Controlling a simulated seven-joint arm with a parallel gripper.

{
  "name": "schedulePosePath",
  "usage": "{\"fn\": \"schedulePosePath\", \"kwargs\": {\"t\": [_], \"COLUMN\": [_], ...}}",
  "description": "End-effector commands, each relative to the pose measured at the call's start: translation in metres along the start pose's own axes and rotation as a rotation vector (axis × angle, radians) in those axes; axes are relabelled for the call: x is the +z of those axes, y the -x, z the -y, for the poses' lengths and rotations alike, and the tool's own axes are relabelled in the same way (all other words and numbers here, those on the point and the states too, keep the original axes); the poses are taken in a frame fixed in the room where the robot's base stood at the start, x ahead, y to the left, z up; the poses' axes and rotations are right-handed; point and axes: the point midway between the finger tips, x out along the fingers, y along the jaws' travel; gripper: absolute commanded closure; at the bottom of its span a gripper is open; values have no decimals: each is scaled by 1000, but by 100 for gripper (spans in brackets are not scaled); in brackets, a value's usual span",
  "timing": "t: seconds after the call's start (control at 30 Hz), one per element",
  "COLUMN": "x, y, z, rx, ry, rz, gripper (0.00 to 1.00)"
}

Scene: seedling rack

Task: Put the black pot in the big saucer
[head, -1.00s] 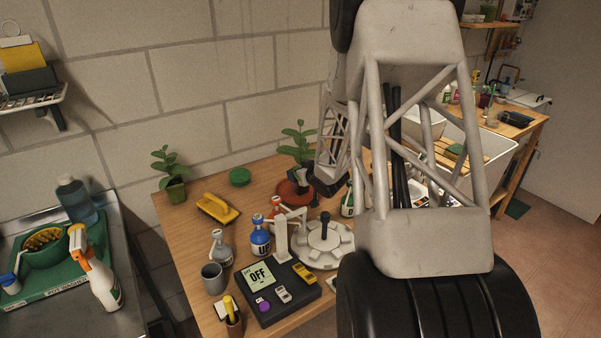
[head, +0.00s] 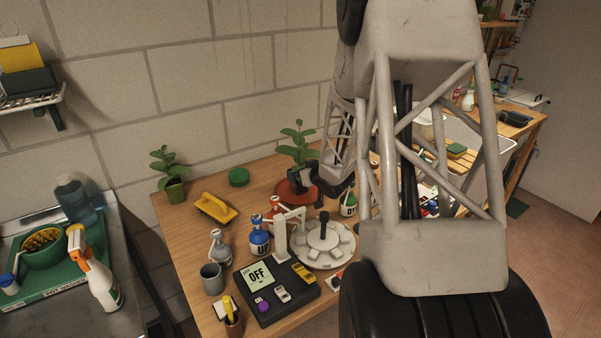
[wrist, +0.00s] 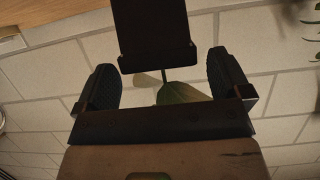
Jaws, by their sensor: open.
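The black pot (wrist: 153,28) shows upside down at the top of the wrist view, with a stem and leaf at its rim. In the head view its leafy plant (head: 298,146) rises above a wide red-brown saucer (head: 282,193). The pot appears to stand in that saucer, but dark gripper parts partly cover it and the contact is not clear. My gripper (head: 312,178) is beside the pot at the saucer's right. In the wrist view my gripper (wrist: 163,86) is open, its fingers apart on either side of the plant, with gaps showing and nothing clamped.
Spray bottles (head: 259,237), a grey round carousel (head: 325,246) and a black scale (head: 275,292) fill the front. Wall blocks stand close behind.

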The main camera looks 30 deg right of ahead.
Motion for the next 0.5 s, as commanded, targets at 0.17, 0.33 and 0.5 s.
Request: {"fn": "schedulePosePath", "kwargs": {"t": [0.17, 0.33, 0.5], "x": [-1, -1, -1], "y": [24, 47, 67], "z": [0, 0, 0], "rx": [1, 1, 1], "ry": [0, 0, 0], "rz": [-1, -2, -2], "gripper": [4, 4, 4]}}
